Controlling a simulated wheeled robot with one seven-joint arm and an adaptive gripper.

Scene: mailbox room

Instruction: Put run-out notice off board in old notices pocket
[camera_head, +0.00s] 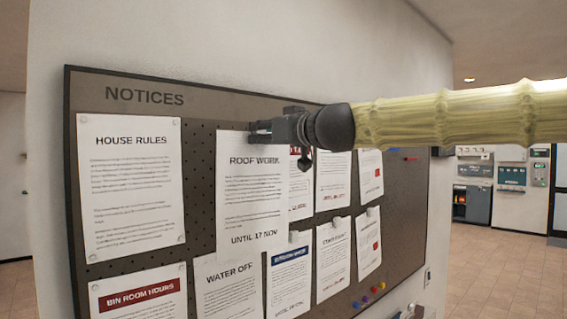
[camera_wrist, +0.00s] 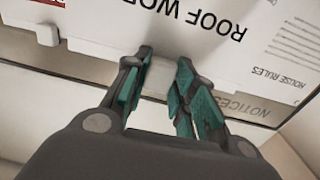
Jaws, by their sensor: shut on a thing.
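The "ROOF WORK" notice (camera_head: 252,195), a white sheet reading "UNTIL 17 NOV", is at the upper middle of the notice board (camera_head: 200,170). It hangs upright, and I cannot tell whether it still touches the board. My gripper (camera_head: 262,130) is at its top edge, shut on it. In the wrist view the fingers (camera_wrist: 164,62) close around a pale tab at the notice's edge (camera_wrist: 185,25), with the lettering upside down. No old notices pocket shows in either view.
"HOUSE RULES" (camera_head: 130,195) is to the left, "BIN ROOM HOURS" (camera_head: 138,300) and "WATER OFF" (camera_head: 228,285) lower down. Several other notices hang at right, partly behind my arm. Coloured pins (camera_head: 370,291) sit low on the board. Open tiled floor (camera_head: 480,265) lies at right.

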